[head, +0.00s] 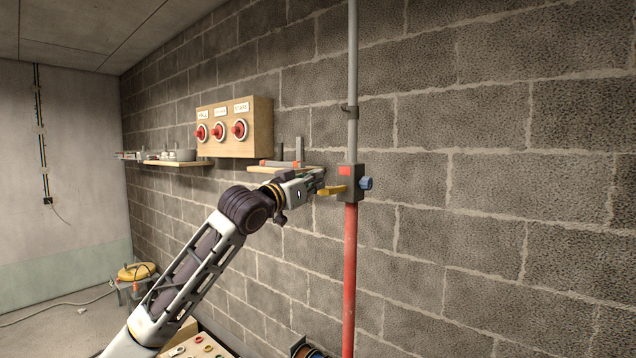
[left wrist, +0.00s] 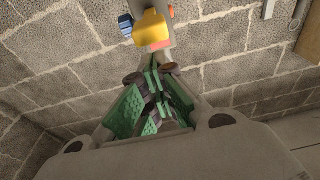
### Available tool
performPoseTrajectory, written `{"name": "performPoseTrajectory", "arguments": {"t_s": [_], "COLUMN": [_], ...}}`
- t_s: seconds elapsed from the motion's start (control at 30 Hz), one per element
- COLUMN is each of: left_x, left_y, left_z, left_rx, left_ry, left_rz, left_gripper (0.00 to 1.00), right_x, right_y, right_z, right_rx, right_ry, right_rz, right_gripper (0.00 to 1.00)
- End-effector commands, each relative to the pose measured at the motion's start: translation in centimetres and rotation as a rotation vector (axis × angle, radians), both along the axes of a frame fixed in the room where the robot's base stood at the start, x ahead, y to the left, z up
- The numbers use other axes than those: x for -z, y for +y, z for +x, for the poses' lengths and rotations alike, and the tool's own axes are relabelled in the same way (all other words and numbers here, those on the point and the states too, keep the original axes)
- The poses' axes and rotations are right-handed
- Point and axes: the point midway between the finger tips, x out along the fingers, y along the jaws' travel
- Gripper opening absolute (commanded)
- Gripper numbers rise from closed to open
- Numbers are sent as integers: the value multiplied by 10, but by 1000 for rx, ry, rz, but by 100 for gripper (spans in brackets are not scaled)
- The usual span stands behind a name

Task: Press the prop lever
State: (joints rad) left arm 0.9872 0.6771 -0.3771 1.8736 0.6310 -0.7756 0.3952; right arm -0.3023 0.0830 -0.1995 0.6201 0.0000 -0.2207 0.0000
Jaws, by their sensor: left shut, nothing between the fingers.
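The prop is a vertical pole with a red lower tube (head: 350,270) and a thinner grey upper tube (head: 352,80). A dark grey collar (head: 352,174) joins them, with a blue knob (head: 367,183) on its right. The yellow prop lever (head: 334,190) sticks out from the collar to the left. It also shows large at the top of the left wrist view (left wrist: 152,29). My left gripper (head: 318,176) is shut and empty, its tips close beside the lever, slightly above it in the head view. I cannot tell whether they touch. My right gripper is out of view.
A wooden box with several red buttons (head: 262,115) is on the block wall, up and left. A small shelf (head: 256,169) with grey and orange items lies just behind my left wrist. The wall (head: 500,190) right of the prop is clear.

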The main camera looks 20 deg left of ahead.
Motion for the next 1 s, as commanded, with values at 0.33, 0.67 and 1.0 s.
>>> {"name": "performPoseTrajectory", "arguments": {"t_s": [0.33, 0.67, 1.0], "left_x": [10, 14, 13], "left_y": [14, 27, 29], "left_z": [-39, -74, -82], "left_rx": [0, 1, 1], "left_ry": [2, 2, 3], "left_rz": [2, 2, 1], "left_gripper": [0, 0, 0], "right_x": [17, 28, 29], "right_y": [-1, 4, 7], "right_z": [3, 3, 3], "right_rx": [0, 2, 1], "right_ry": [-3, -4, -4], "right_rz": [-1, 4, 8], "right_gripper": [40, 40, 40]}}
